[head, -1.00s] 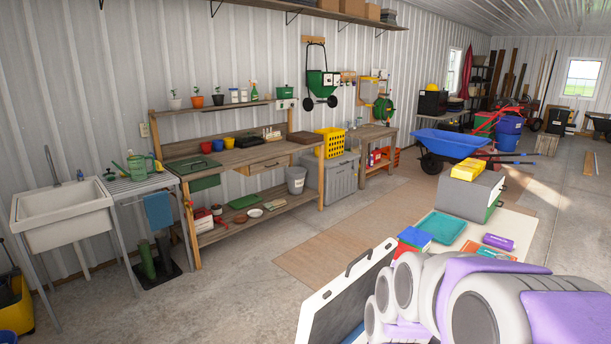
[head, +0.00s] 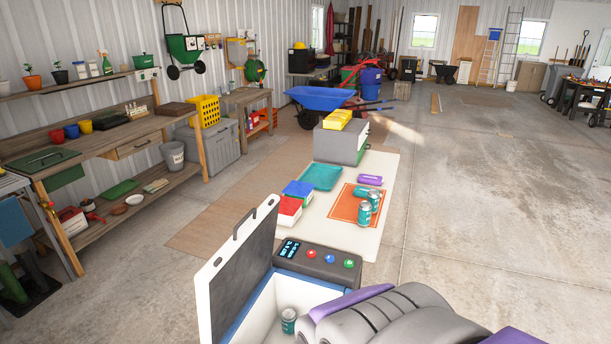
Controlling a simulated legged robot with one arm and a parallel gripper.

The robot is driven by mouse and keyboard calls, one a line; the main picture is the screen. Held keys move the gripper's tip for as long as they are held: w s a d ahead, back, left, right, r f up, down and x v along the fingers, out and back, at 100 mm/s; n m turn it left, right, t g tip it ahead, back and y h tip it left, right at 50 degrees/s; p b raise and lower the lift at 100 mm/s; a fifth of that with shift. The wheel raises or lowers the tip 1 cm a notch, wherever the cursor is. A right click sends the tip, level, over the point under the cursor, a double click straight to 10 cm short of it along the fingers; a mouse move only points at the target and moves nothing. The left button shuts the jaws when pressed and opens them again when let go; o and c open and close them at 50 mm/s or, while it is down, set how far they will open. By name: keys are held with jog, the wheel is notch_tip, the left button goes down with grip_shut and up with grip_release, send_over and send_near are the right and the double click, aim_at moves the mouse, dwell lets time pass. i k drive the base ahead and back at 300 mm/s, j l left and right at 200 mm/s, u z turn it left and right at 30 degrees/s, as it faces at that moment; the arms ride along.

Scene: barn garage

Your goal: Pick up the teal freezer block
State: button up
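A small flat teal piece (head: 362,191), which looks like the teal freezer block, lies at the far side of an orange mat (head: 345,210) on a cream surface. Two teal cans, the nearer one (head: 364,213) upright, stand in front of it and partly hide it. A purple block (head: 368,180) lies just behind it. My grey and purple arm fills the bottom right. The fingers of my gripper are not in view.
An open white cooler (head: 268,308) with a raised lid and one can (head: 288,321) inside stands close in front. A teal tray (head: 322,177), red and blue boxes (head: 290,205) and a grey box (head: 342,145) share the surface. Open concrete floor lies to the right.

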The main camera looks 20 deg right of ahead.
aim_at(359, 191)
jog(key=k+l+z, duration=0.1)
jog(key=l, duration=0.6)
jog(key=k+l+z, duration=0.1)
jog(key=l, duration=0.55)
jog(key=i+l+z, duration=0.3)
jog(key=i+l, duration=0.3)
jog(key=l, duration=0.2)
jog(key=i+l+z, duration=0.3)
jog(key=i+l, duration=0.35)
jog(key=i+j+z, duration=0.2)
jog(key=i+j, duration=0.25)
jog(key=i, duration=0.25)
jog(key=i+j+z, duration=0.25)
jog(key=i+j, duration=0.3)
jog(key=i, duration=0.1)
